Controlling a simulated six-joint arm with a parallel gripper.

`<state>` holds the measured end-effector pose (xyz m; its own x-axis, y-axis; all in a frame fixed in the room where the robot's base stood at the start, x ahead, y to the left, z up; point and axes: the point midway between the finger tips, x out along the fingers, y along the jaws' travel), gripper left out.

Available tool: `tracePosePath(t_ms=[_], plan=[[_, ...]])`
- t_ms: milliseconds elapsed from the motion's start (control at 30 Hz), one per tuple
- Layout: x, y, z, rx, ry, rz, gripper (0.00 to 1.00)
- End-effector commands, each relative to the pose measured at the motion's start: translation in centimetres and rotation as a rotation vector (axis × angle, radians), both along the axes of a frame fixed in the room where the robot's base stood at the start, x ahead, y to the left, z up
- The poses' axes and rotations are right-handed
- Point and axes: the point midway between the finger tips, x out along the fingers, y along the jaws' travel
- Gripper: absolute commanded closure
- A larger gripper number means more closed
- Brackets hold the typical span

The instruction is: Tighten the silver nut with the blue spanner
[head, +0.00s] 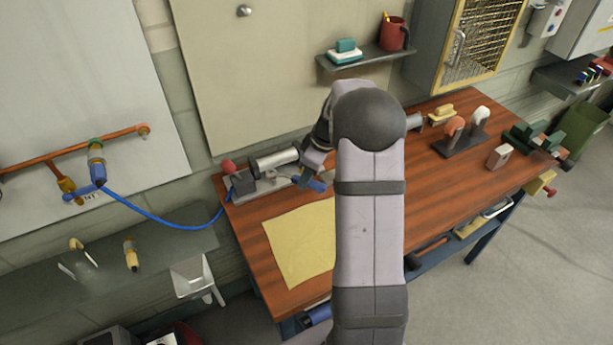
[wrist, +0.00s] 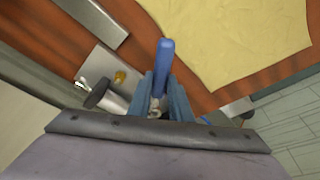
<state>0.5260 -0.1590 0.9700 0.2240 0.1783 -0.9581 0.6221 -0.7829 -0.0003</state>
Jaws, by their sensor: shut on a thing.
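My gripper (wrist: 162,82) is shut on the blue spanner (wrist: 165,56), whose handle stands out between the two blue fingers in the wrist view. In the head view my gripper (head: 308,178) is low over the back left of the workbench, beside a metal fixture (head: 273,160) with a silver cylinder. Small silver metal (wrist: 157,104) shows between the fingers. I cannot tell whether it is the silver nut or part of the spanner. The spanner's jaw end is hidden, so I cannot tell whether it sits on the nut.
A yellow cloth (head: 300,245) lies on the wooden workbench (head: 262,278) in front of the fixture. A blue hose (head: 160,218) runs from the wall pipe to the fixture's left end. A stand with knobs (head: 460,144) is on the right. My arm hides the bench middle.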

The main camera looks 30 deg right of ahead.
Motion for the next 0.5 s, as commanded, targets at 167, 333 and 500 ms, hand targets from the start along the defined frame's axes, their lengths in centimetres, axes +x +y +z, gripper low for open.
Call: tracePosePath(t_ms=[167, 333, 500], plan=[[0.0, 0.0, -0.5, 0.0, 0.0, 0.0, 1.0], [0.0, 0.0, -0.9, 0.0, 0.0, 0.0, 1.0], [0.0, 0.0, -1.3, 0.0, 0.0, 0.0, 1.0]])
